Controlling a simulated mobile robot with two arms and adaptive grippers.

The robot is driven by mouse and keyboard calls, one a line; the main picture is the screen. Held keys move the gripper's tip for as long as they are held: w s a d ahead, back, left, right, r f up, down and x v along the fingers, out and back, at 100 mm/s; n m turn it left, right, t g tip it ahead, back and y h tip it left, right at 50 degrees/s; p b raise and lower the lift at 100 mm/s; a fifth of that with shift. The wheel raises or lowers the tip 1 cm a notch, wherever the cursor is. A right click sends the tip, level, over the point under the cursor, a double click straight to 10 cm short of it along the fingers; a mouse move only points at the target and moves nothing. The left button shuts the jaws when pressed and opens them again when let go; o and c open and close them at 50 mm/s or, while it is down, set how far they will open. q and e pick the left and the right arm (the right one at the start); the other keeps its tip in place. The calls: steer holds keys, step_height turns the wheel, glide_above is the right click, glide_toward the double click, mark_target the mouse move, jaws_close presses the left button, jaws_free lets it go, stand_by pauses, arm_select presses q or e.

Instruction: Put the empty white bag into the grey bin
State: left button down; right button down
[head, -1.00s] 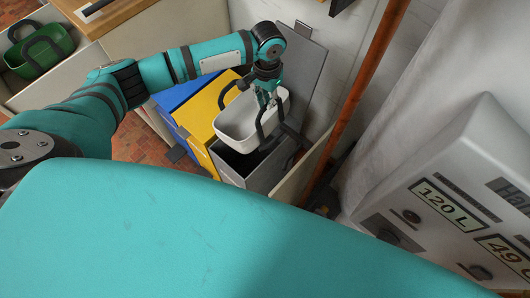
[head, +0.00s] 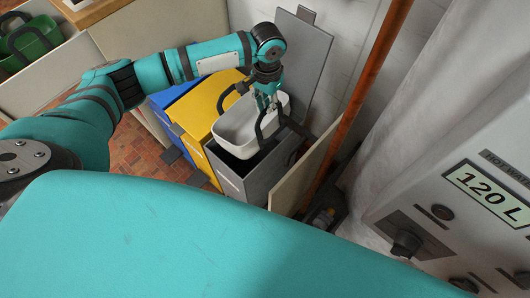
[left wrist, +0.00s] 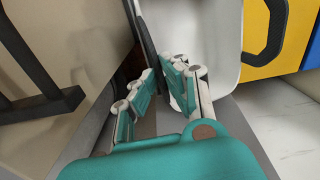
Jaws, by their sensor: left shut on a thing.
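The white bag (head: 237,133) looks like an open, empty tub with dark loop handles. My left gripper (head: 265,104) is shut on one dark handle at the bag's right side. The bag hangs over the open mouth of the grey bin (head: 243,183), with its lower part at or just inside the opening; the exact depth is hidden. The bin's grey lid (head: 303,62) stands raised behind. In the left wrist view, the bag (left wrist: 213,30) is beyond the fingers (left wrist: 165,82), with the dark handle between them. My right gripper is not in view.
A yellow bin (head: 214,104) and a blue bin (head: 174,104) stand left of the grey one. A tan board (head: 300,172) and an orange-brown pipe (head: 362,93) are close on its right. A grey heater box (head: 455,215) stands at the right.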

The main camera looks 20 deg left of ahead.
arm_select(q)
steer(key=c, duration=1.4)
jaws_free()
steer(key=shift+o, duration=0.2)
step_height(320, 180, up, 12)
